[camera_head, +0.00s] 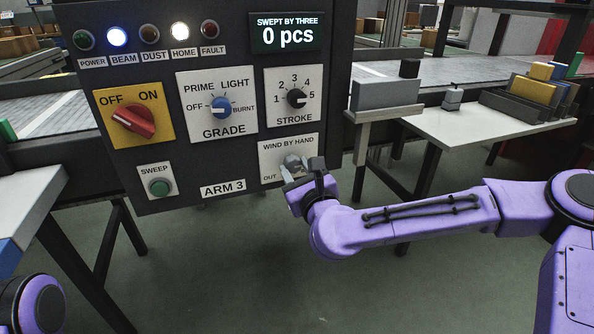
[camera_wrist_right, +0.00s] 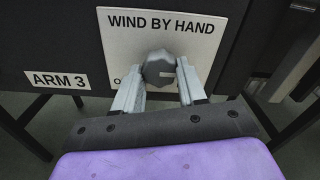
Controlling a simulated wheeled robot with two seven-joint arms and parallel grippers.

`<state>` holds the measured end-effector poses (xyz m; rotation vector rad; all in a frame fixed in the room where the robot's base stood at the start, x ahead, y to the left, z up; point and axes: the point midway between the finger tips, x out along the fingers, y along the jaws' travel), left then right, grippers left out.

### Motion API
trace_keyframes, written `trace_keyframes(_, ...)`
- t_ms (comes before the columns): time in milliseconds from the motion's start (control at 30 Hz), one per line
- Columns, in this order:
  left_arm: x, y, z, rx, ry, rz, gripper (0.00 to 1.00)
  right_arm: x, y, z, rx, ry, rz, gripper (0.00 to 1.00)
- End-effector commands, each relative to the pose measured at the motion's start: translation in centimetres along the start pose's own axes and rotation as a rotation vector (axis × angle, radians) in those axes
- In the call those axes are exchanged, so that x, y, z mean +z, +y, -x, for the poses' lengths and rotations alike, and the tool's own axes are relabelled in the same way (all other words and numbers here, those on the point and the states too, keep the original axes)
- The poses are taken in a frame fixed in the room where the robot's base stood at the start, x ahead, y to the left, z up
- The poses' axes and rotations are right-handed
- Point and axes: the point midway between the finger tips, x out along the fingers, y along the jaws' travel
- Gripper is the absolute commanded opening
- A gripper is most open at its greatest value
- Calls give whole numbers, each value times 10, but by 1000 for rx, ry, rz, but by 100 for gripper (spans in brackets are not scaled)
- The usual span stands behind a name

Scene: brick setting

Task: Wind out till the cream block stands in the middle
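The grey hand-wind knob (camera_wrist_right: 158,68) sits on the WIND BY HAND plate (camera_head: 275,150), low on the dark control panel. My right gripper (camera_head: 301,170) is at this knob. In the right wrist view its fingers (camera_wrist_right: 160,85) flank the knob closely, one on each side, with no clear gap. In the head view the gripper hides the knob's lower part. The word OUT shows at the plate's lower left. I cannot pick out a cream block for certain; a small tan-yellow block (camera_head: 541,71) is on the right table. My left gripper is out of view.
The panel carries a red OFF/ON switch (camera_head: 133,121), GRADE knob (camera_head: 222,107), STROKE knob (camera_head: 296,97) and SWEEP button (camera_head: 159,187). The display (camera_head: 285,33) reads 0 pcs. BEAM and HOME lamps are lit. A white table (camera_head: 470,128) with several coloured blocks stands right.

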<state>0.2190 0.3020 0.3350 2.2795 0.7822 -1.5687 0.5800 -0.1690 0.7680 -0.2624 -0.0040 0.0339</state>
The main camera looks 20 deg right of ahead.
Motion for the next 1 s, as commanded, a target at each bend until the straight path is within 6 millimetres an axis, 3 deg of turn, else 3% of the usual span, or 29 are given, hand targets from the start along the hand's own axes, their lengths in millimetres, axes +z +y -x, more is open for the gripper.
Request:
trace_keyframes(467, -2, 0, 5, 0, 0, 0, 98, 2, -1, 0, -1, -1, 105, 11)
trace_keyframes(1000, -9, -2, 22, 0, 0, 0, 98, 4, -1, 0, 0, -2, 584, 11)
